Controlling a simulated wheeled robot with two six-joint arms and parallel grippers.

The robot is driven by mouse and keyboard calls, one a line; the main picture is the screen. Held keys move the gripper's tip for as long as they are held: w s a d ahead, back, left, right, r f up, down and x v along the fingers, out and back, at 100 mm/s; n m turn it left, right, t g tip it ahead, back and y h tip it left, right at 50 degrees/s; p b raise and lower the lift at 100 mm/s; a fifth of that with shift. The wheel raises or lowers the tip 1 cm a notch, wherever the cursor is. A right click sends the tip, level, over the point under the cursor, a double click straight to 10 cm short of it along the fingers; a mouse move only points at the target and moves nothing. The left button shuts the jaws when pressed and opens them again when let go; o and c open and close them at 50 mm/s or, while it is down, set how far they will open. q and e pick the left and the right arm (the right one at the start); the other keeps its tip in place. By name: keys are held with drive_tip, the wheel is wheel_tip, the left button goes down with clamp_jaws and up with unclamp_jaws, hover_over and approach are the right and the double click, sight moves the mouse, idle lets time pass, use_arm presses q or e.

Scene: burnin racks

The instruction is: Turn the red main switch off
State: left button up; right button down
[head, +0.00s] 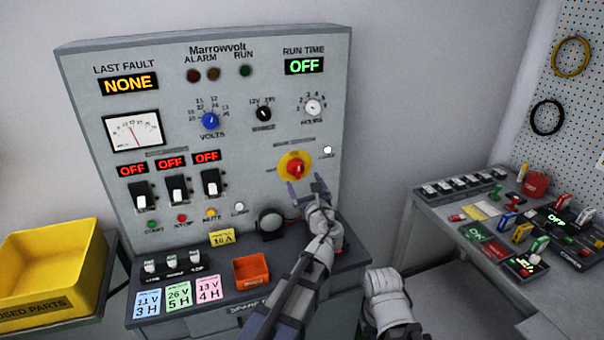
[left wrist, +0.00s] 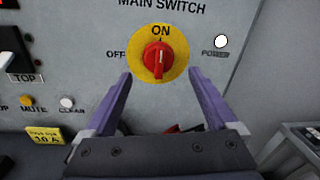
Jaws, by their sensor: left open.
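The red main switch (head: 295,169) is a red rotary knob on a round yellow plate at the right of the grey panel. In the left wrist view the red knob (left wrist: 158,60) stands upright, pointing at ON above it; OFF is printed to its left. My left gripper (head: 306,187) is open and empty, just in front of and slightly below the switch. In the left wrist view its two purple fingers spread on either side of the knob, apart from it.
A white POWER lamp (head: 327,149) is right of the switch. A yellow bin (head: 50,262) stands far left; a bench with switches (head: 480,190) stands right.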

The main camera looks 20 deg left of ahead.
sight(298, 171)
use_arm(q)
drive_tip(key=x, duration=0.6)
drive_tip(key=shift+w+a, duration=0.2)
drive_tip(key=shift+a, duration=0.05)
drive_tip(key=shift+c, duration=0.3)
drive_tip(key=c, duration=1.3)
